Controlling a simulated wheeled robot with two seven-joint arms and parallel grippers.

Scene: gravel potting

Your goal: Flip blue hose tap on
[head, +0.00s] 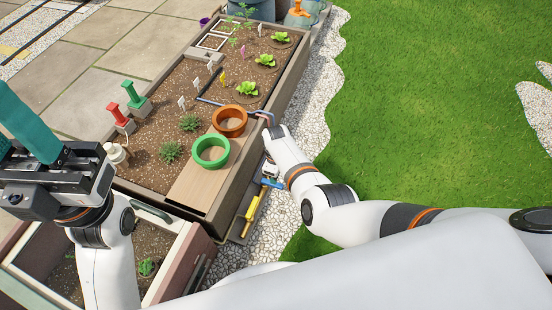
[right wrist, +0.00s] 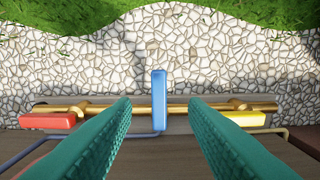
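The blue tap lever (right wrist: 159,98) is in the middle of the right wrist view, pointing straight out across the brass pipe (right wrist: 100,109) towards the gravel. My right gripper (right wrist: 160,108) is open, with one teal finger on each side of the blue lever and a gap to each. A thin blue hose (right wrist: 75,140) runs left from near the lever. In the head view the blue lever (head: 272,183) shows beside the planter, partly hidden by my right arm. My left gripper (head: 28,135) is at the left edge, its teal fingers apart and empty.
A red lever (right wrist: 47,121) and a yellow lever (right wrist: 235,119) lie along the pipe on either side. The planter (head: 232,190) holds an orange ring pot (head: 230,132) and a green one (head: 210,165). Gravel (head: 270,235) and lawn lie outside it.

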